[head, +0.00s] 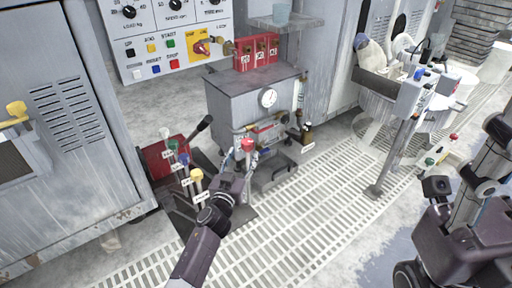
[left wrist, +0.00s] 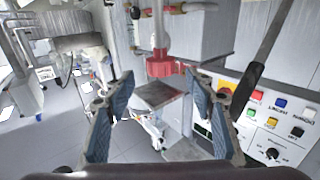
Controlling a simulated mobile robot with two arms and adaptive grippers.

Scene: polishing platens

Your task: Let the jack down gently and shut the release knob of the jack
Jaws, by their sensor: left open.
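A red floor unit (head: 160,160), likely the jack, stands low at the left, with a black lever (head: 199,129) rising beside it. Several tagged knobs on stems stand next to it, among them a yellow one (head: 196,174). A red knob (head: 247,145) stands before the grey cabinet; I cannot tell which knob is the jack's release. My left gripper (head: 236,184) is low, beside the yellow knob and below the red one. In the left wrist view its blue-padded fingers (left wrist: 160,78) are apart, with a red fitting (left wrist: 165,66) beyond them. My right gripper (head: 438,188) is at the right, its fingers unclear.
The grey cabinet (head: 236,100) with a round gauge (head: 267,98) stands behind the left gripper. A control panel (head: 165,42) with buttons is at the upper left. A thin post (head: 397,158) rises from the floor at the right. The slatted floor (head: 315,210) between is clear.

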